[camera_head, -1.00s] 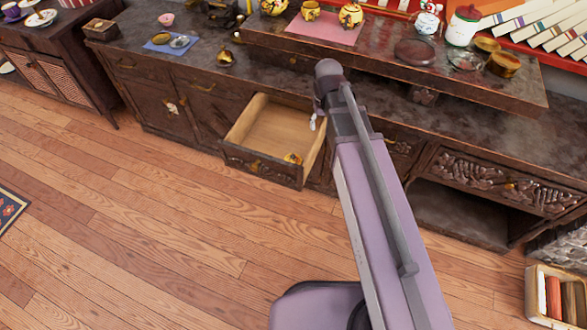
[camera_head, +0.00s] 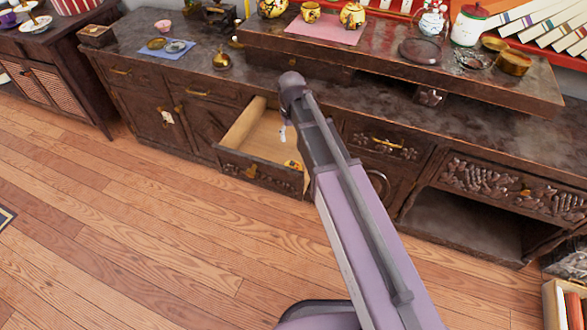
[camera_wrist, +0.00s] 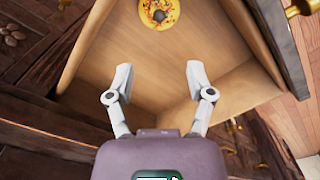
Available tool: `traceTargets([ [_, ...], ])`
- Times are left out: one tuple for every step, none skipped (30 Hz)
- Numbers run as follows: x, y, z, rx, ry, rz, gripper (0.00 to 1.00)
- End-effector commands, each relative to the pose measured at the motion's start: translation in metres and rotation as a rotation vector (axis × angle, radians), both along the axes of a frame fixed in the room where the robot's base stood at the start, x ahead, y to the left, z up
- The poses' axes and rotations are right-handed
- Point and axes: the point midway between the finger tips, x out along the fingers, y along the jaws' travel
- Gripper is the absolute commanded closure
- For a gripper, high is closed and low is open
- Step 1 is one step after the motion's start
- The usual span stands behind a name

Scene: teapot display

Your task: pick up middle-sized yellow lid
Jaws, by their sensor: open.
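A yellow lid (camera_wrist: 158,14) with orange-red markings and a dark knob lies in the open drawer (camera_wrist: 220,38), at the top of the wrist view. In the head view the lid (camera_head: 293,165) is a small yellow shape near the drawer's front right corner, partly cut off by my arm. My gripper (camera_wrist: 157,75) is open and empty, its two fingers apart over the drawer. The lid lies beyond the fingertips, not between them. In the head view my arm hides most of the gripper.
The drawer's wooden walls stand close around the gripper. Above it is the dark cabinet top (camera_head: 330,90) with a raised shelf. The floor in front is clear.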

Motion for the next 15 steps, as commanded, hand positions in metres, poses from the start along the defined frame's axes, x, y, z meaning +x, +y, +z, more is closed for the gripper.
traceTargets([
  [0.0, 0.0, 0.0, 0.0, 0.0, 0.0, 0.31],
  [0.0, 0.0, 0.0, 0.0, 0.0, 0.0, 0.31],
  [0.0, 0.0, -0.001, 0.0, 0.0, 0.0, 0.31],
  [0.0, 0.0, -0.002, 0.0, 0.0, 0.0, 0.31],
  [0.0, 0.0, -0.003, 0.0, 0.0, 0.0, 0.31],
  [0.0, 0.0, -0.004, 0.0, 0.0, 0.0, 0.31],
  [0.0, 0.0, -0.006, 0.0, 0.0, 0.0, 0.31],
  [0.0, 0.0, -0.007, 0.0, 0.0, 0.0, 0.31],
  [0.0, 0.0, -0.01, 0.0, 0.0, 0.0, 0.31],
  [0.0, 0.0, -0.012, 0.0, 0.0, 0.0, 0.31],
  [0.0, 0.0, -0.014, 0.0, 0.0, 0.0, 0.31],
  [0.0, 0.0, -0.017, 0.0, 0.0, 0.0, 0.31],
  [0.0, 0.0, -0.019, 0.0, 0.0, 0.0, 0.31],
  [0.0, 0.0, -0.022, 0.0, 0.0, 0.0, 0.31],
  [0.0, 0.001, -0.025, 0.0, 0.0, 0.0, 0.31],
])
